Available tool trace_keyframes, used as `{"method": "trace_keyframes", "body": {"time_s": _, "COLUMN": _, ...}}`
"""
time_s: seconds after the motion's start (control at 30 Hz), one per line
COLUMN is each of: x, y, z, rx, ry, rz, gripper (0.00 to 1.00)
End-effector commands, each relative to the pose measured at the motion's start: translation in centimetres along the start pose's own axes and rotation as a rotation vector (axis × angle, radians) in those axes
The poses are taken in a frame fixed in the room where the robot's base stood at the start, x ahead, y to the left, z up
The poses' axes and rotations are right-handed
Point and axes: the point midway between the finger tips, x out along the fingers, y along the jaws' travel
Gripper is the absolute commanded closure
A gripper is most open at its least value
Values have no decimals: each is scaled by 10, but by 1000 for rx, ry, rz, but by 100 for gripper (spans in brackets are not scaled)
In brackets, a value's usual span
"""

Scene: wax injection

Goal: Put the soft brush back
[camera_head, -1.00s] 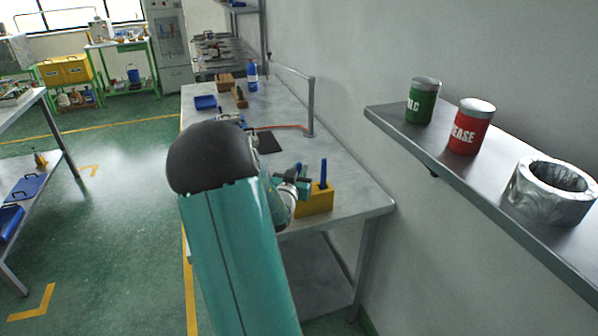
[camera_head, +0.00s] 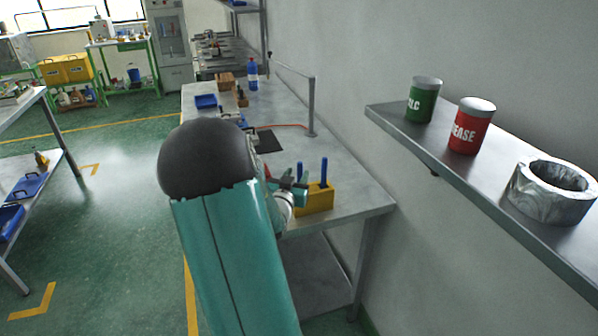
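A yellow block holder (camera_head: 316,203) stands at the near right end of the long metal bench. A blue upright handle (camera_head: 324,171) rises from its right part. A second blue upright handle (camera_head: 299,170) shows at its left part, right by my gripper. My gripper (camera_head: 299,187) is at the left side of the holder, partly hidden behind my arm. I cannot tell whether its fingers are open or touch the left handle. The bristles of any brush are not visible, so I cannot tell which handle is the soft brush.
The metal bench (camera_head: 355,190) also bears a dark mat (camera_head: 268,141), a blue tray (camera_head: 206,101) and a blue bottle (camera_head: 252,74). A wall shelf (camera_head: 440,150) at right holds a green can (camera_head: 422,101), a red can (camera_head: 470,127) and a grey ring (camera_head: 550,192).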

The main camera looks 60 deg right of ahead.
Motion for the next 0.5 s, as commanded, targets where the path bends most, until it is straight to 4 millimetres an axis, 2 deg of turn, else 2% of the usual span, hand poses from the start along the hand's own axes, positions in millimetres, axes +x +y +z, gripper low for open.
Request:
{"method": "trace_keyframes", "body": {"time_s": 0.1, "x": -28, "y": -1, "z": 0, "rx": 1, "ry": -1, "rz": -3, "gripper": 63}}
{"method": "trace_keyframes", "body": {"time_s": 0.3, "x": -66, "y": 0, "z": 0, "rx": 1, "ry": -1, "rz": -2, "gripper": 63}}
{"method": "trace_keyframes", "body": {"time_s": 0.5, "x": -83, "y": 0, "z": 0, "rx": 0, "ry": 0, "rz": 0, "gripper": 63}}
